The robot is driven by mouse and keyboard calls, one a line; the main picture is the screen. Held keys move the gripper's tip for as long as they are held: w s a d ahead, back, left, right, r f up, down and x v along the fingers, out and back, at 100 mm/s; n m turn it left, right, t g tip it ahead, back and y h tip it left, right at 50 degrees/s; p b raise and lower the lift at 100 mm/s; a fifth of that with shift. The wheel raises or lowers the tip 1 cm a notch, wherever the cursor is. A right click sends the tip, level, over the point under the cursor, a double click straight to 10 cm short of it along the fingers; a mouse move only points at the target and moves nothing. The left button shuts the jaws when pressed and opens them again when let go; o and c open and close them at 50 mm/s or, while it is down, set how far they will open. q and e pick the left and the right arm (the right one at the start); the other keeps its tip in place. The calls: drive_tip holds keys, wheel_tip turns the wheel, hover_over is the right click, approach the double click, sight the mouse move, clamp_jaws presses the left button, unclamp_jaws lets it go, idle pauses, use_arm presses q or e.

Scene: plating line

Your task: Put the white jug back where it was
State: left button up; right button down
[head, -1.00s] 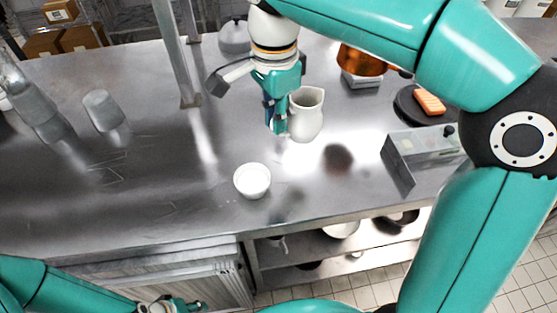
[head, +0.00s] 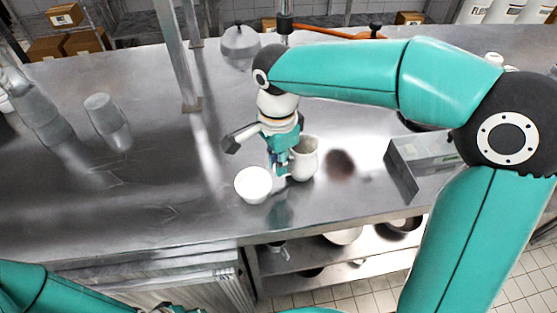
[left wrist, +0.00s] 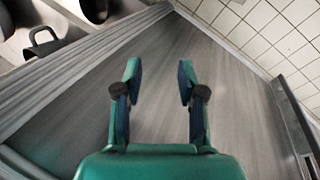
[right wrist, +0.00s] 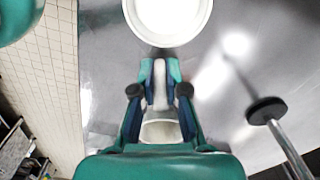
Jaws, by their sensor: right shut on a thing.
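The white jug (head: 304,163) is upright over the steel counter, just right of the white bowl (head: 253,190). My right gripper (head: 281,172) points down between them and is shut on the jug, apparently at its handle. In the right wrist view, a white part of the jug (right wrist: 160,131) shows between the fingers, and the bowl (right wrist: 170,14) lies just beyond the fingertips. I cannot tell whether the jug's base touches the counter. My left gripper (left wrist: 160,78) is open and empty, low in front of the counter; only a bit shows in the head view.
A grey metal box (head: 420,160) stands to the right, and a steel post (head: 180,60) rises behind. A grey lidded pot (head: 240,42) is at the back. My right arm covers the back right. The counter left of the bowl is clear.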

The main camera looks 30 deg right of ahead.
drive_tip(key=c, duration=1.2)
unclamp_jaws()
drive_tip(key=shift+f, duration=0.1)
drive_tip(key=shift+r, duration=0.2)
wheel_tip(320, 180, up, 12)
drive_tip(key=p, duration=0.1)
drive_tip(key=shift+a, duration=0.1)
